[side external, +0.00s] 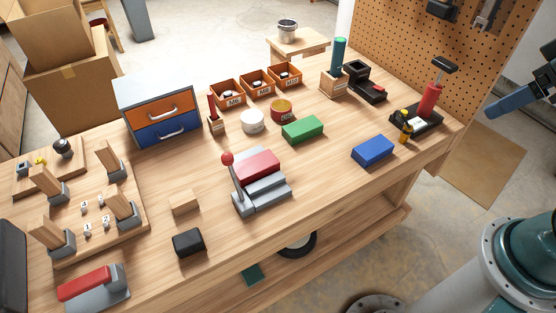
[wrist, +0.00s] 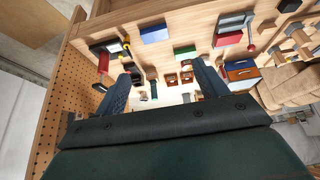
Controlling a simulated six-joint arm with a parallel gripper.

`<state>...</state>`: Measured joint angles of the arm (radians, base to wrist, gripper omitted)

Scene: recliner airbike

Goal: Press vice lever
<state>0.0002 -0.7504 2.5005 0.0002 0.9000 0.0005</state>
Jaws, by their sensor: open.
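The vice (side external: 262,185) is a grey block with a red top part, standing near the front middle of the bench. Its lever (side external: 233,175) rises steeply at its left side and ends in a red ball. In the wrist view the vice (wrist: 230,30) is near the top, with the lever (wrist: 249,30) beside it on the right. My gripper (wrist: 165,78) is open and empty, its two dark blue fingers spread, well away from the vice. In the side view a blue part of it shows at the right edge, beyond the bench's right end.
A blue block (side external: 373,151) and a green block (side external: 302,129) lie right of the vice. A wooden block (side external: 184,203) and a black block (side external: 189,242) are left of it. A red-handled tool (side external: 429,100) stands at the right end. A pegboard (side external: 455,60) rises behind.

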